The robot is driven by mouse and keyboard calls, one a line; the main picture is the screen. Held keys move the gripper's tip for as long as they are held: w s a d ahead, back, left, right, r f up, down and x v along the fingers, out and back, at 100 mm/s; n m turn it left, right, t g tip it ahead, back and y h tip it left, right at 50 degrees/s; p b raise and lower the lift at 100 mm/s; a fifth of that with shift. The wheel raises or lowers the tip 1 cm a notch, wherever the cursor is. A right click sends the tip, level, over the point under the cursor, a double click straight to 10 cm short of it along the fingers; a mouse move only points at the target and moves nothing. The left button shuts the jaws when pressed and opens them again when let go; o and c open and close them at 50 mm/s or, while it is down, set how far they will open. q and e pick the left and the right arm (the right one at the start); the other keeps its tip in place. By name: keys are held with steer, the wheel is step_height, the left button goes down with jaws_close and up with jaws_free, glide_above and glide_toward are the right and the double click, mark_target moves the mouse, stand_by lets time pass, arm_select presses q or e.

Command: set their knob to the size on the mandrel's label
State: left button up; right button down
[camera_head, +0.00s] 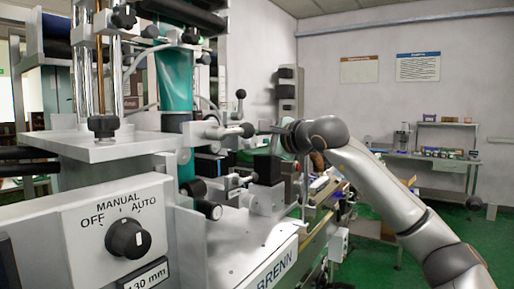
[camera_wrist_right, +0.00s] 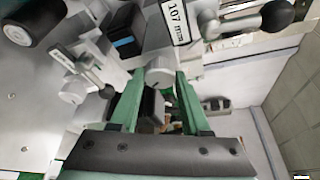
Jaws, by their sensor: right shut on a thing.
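My right gripper (camera_head: 272,131) reaches in from the right in the camera_head view, at the machine's far side. In the right wrist view its green fingers (camera_wrist_right: 161,80) are shut on a light grey round knob (camera_wrist_right: 159,70). The knob's markings cannot be read. A white label reading 107 mm (camera_wrist_right: 176,20) is above the knob in that view; I cannot tell whether it is on the mandrel. Another label, reading 130 mm (camera_head: 143,277), is partly cut off at the bottom of the camera_head view. My left gripper is not in view.
A black MANUAL/OFF/AUTO selector (camera_head: 128,239) is on the near panel. A teal sleeve band (camera_head: 175,78) runs down the machine. A black ball-ended lever (camera_wrist_right: 277,15) is close to the right of the label. A workbench (camera_head: 440,161) stands at the far wall.

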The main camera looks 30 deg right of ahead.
steer(key=shift+f+n+t+h+b, duration=0.25)
steer(key=shift+n+t+b, duration=0.35)
steer(key=shift+n, duration=0.5)
steer(key=shift+n+b, duration=0.4)
steer(key=shift+n, duration=0.3)
steer(key=shift+n+t, duration=0.3)
steer(key=shift+r+n+t+b, duration=0.1)
steer(key=shift+n+t+b, duration=0.25)
steer(key=shift+n, duration=0.35)
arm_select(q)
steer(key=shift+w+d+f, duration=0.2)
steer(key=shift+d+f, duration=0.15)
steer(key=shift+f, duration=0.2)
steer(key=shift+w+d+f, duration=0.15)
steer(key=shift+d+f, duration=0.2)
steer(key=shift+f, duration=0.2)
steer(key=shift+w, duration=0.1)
arm_select(e)
steer(key=shift+n, duration=0.3)
steer(key=shift+c, duration=1.9)
jaws_free()
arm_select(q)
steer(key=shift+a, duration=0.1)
